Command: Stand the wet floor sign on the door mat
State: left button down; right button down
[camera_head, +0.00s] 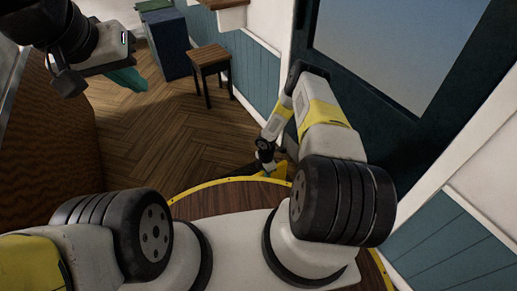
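A small yellow shape (282,170), which looks like part of the wet floor sign, shows low by the door, just beyond the rim of my own base. Most of it is hidden by my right arm and base, so I cannot tell whether it stands or lies. My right gripper (268,166) points down right at it; whether its fingers hold it is too small to tell. A dark patch (222,170) on the floor beside it may be the door mat.
A wooden stool (210,63) and a blue cabinet (168,44) stand at the back. A dark-framed door (380,60) and teal wall panelling bound the right. A brown counter side (45,150) is at the left. The herringbone floor (165,130) between is clear.

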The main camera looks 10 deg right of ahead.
jog(key=c, duration=1.2)
grip_release()
jog(key=shift+f, duration=0.1)
jog(key=shift+c, duration=0.2)
